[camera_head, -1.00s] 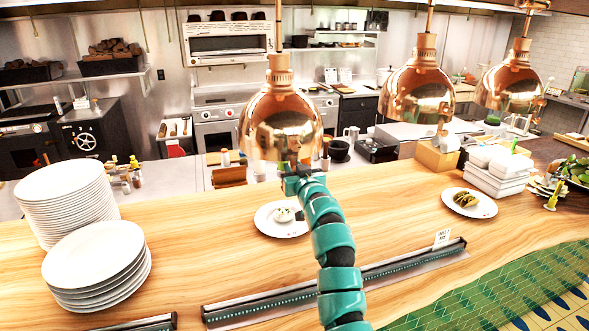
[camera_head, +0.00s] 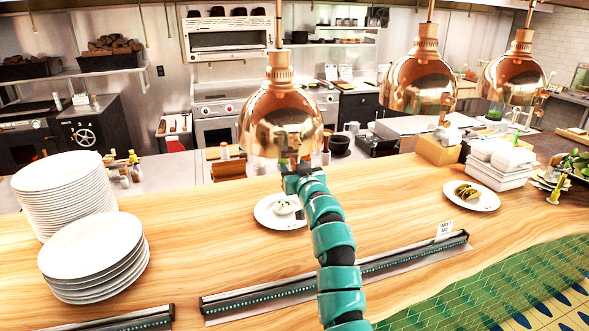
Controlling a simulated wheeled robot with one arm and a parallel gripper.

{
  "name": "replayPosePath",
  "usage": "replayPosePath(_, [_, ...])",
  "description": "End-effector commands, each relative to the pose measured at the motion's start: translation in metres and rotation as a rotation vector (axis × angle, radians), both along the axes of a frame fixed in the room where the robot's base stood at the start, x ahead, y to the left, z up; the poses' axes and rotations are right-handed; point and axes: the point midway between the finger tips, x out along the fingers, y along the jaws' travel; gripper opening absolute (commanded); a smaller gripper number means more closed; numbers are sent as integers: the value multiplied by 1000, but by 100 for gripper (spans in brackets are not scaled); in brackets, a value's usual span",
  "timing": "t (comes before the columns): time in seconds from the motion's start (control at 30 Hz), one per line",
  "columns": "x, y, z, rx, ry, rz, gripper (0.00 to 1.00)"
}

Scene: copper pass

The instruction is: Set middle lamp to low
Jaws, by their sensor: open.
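Three copper heat lamps hang over the wooden counter: a left lamp (camera_head: 281,118), a middle lamp (camera_head: 420,82) and a right lamp (camera_head: 513,82). The middle lamp hangs to the right of my arm, with a small knob-like part low on its right side. My teal arm rises from the bottom of the view. My gripper (camera_head: 297,168) is at the lower rim of the left lamp, well left of the middle lamp. It is open. Its fingertips are small and overlap the lamp's rim, so I cannot tell whether they touch it.
Plate stacks (camera_head: 95,250) stand on the counter (camera_head: 215,225) at left. A plate of food (camera_head: 471,204) and white containers (camera_head: 500,160) are at right. A dark rail strip (camera_head: 400,260) runs along the front.

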Motion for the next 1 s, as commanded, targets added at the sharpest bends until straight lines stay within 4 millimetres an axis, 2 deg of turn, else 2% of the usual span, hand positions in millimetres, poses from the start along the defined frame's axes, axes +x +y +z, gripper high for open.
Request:
replayPosePath(0.27, [-16, -4, -1, 3, -3, 0, 46])
replayPosePath(1.0, [-90, -29, -1, 3, -4, -2, 46])
